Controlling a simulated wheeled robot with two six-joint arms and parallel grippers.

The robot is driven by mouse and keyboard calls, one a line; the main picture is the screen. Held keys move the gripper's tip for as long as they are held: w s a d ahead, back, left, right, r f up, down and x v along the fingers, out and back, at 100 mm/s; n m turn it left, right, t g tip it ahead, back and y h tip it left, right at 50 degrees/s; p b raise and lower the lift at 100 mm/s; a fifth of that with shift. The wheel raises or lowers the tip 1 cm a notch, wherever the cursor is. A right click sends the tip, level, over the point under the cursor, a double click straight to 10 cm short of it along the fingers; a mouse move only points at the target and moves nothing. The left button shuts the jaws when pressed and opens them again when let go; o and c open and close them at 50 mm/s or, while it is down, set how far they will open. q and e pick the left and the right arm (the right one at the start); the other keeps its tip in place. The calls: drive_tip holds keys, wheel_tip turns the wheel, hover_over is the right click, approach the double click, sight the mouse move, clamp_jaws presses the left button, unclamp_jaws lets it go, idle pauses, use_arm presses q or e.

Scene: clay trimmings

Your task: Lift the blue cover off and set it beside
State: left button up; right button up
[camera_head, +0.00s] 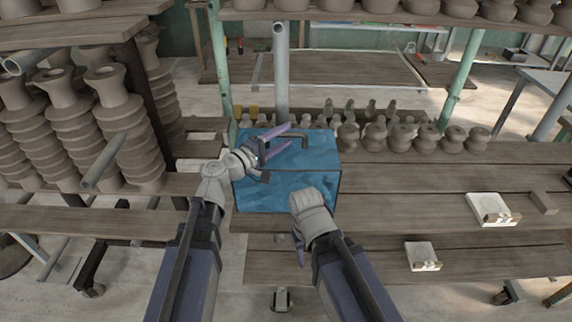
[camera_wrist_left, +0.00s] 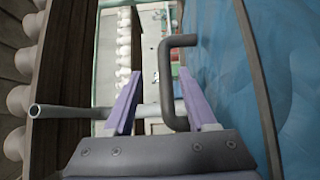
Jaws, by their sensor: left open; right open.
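The blue cover (camera_head: 285,190) is a box-like shape with dark edges, standing on the wooden bench. A grey bent-bar handle (camera_head: 305,140) rises from its top. The handle also shows in the left wrist view (camera_wrist_left: 167,85). My left gripper (camera_head: 289,135) is over the top of the cover with its purple fingers open. In the left wrist view, the handle lies between the open fingers (camera_wrist_left: 160,73), nearer the right one; contact cannot be told. My right gripper (camera_head: 299,252) is low in front of the cover, mostly hidden behind its own wrist, and holds nothing that I can see.
Several clay pots (camera_head: 400,137) stand behind and right of the cover. Tall stacked clay vessels (camera_head: 110,120) fill the left shelf. Two small white blocks (camera_head: 491,209) (camera_head: 422,256) lie on planks at the right. The bench right of the cover (camera_head: 400,185) is bare.

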sight(293, 143)
use_arm(q)
drive_tip(key=shift+w, duration=0.1)
drive_tip(key=x, duration=0.4)
drive_tip(key=shift+w+a+f+b, duration=0.1)
drive_tip(key=shift+w+f+b, duration=0.25)
drive_tip(key=shift+f, duration=0.05)
drive_tip(key=shift+w+d, duration=0.25)
drive_tip(key=shift+s, duration=0.1)
drive_tip(key=shift+c, duration=0.3)
clamp_jaws()
idle(0.5)
